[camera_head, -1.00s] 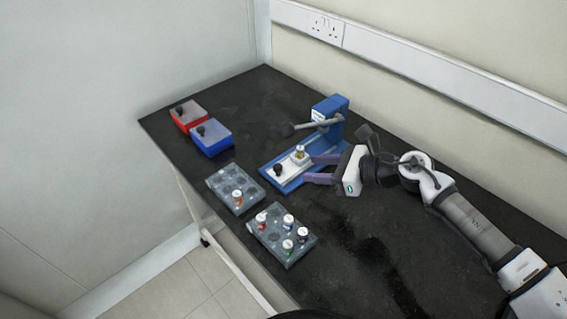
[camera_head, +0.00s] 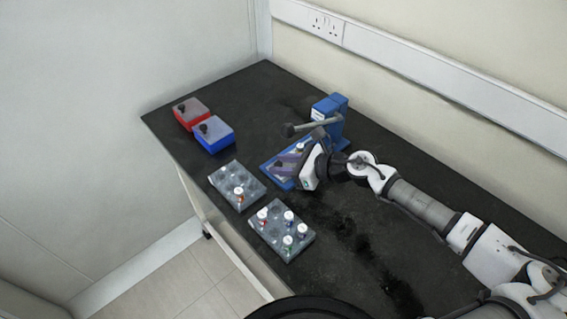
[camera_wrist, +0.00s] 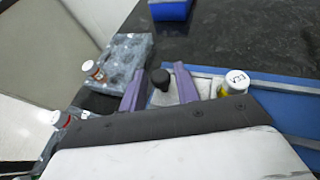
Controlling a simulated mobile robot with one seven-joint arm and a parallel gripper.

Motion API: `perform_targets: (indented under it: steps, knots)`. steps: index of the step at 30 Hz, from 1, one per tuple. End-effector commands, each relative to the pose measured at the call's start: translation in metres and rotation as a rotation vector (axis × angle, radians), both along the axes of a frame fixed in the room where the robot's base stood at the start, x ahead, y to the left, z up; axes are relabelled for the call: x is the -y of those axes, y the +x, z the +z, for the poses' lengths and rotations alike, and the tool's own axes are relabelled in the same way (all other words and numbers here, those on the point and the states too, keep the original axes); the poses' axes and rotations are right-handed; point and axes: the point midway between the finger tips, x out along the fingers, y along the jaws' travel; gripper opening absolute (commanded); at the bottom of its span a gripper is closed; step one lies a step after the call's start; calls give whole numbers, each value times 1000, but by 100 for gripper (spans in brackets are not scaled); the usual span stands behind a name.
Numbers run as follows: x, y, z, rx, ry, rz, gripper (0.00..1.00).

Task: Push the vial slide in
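The vial slide (camera_wrist: 163,98) is a pale plate with a black knob (camera_wrist: 160,77) on the blue press (camera_head: 328,120). A vial (camera_wrist: 233,82) with a white cap and yellow body stands on the slide, to the right of my gripper in the wrist view. My gripper (camera_wrist: 161,70) is open, with its purple fingers on either side of the knob. Narrow gaps seem to show between knob and fingers; I cannot tell whether either touches. In the head view my gripper (camera_head: 285,163) covers much of the slide.
Two grey racks, one nearer (camera_head: 268,238) and one farther (camera_head: 226,183), hold vials along the table's left edge. A red box (camera_head: 190,113) and a blue box (camera_head: 214,137) stand behind. The press's grey lever (camera_head: 312,127) extends above the slide. The table's right side is mostly clear.

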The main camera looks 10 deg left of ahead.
Motion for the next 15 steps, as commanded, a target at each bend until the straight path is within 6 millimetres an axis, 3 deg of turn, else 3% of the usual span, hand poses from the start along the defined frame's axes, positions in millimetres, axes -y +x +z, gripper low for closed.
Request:
perform_targets:
  steps: [1, 7, 15]
  knots:
    - [0, 0, 0, 0, 0, 0, 25]
    - [0, 0, 0, 0, 0, 0, 0]
    - [2, 2, -2, 0, 0, -1, 0]
